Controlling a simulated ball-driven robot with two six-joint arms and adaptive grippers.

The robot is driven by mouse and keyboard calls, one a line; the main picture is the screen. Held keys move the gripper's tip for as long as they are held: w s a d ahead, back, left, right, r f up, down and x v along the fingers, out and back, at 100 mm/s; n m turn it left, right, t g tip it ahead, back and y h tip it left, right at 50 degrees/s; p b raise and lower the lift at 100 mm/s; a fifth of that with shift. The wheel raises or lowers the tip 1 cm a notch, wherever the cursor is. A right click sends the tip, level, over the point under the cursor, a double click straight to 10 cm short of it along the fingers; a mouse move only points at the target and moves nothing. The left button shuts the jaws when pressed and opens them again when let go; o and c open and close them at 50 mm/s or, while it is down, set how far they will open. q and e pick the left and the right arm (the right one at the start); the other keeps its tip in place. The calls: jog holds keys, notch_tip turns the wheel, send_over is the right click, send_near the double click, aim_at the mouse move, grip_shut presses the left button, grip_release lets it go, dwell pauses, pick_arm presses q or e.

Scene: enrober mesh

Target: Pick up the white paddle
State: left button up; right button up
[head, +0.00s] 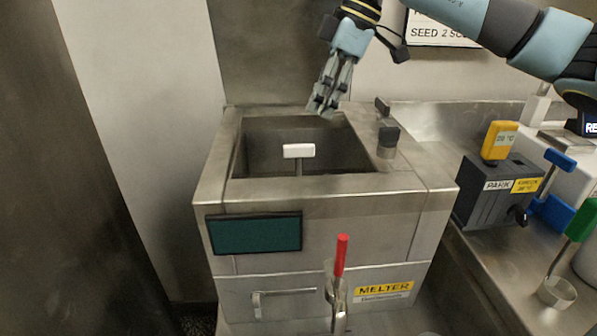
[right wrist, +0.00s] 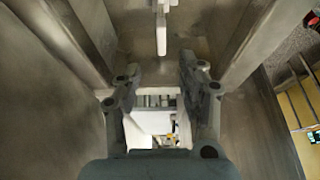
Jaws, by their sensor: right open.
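The white paddle (head: 298,151) stands in the open tank of the melter, its white crossbar handle up on a thin grey stem. Its lower end is hidden in the tank. My right gripper (head: 326,100) is open and empty, pointing down over the tank's back edge, above and behind the paddle in the head view. In the right wrist view a pale bar, which looks like the paddle's handle (right wrist: 162,36), lies beyond the open fingers (right wrist: 160,78), apart from them. My left gripper is not in view.
The steel melter (head: 322,205) has a raised rim around the tank. A dark knob post (head: 388,140) stands on its right rim. A red-handled tool (head: 341,256) hangs at its front. A grey box (head: 495,190) with a yellow display stands on the right counter.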

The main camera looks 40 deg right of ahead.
aim_at(300, 145)
jog(key=x, duration=0.5)
jog(key=shift+s+a+r, duration=0.1)
jog(key=shift+a, duration=0.05)
jog(key=x, duration=0.5)
jog(key=shift+f, duration=0.25)
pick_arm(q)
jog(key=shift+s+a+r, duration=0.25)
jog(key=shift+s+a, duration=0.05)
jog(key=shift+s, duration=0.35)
pick_arm(e)
grip_shut()
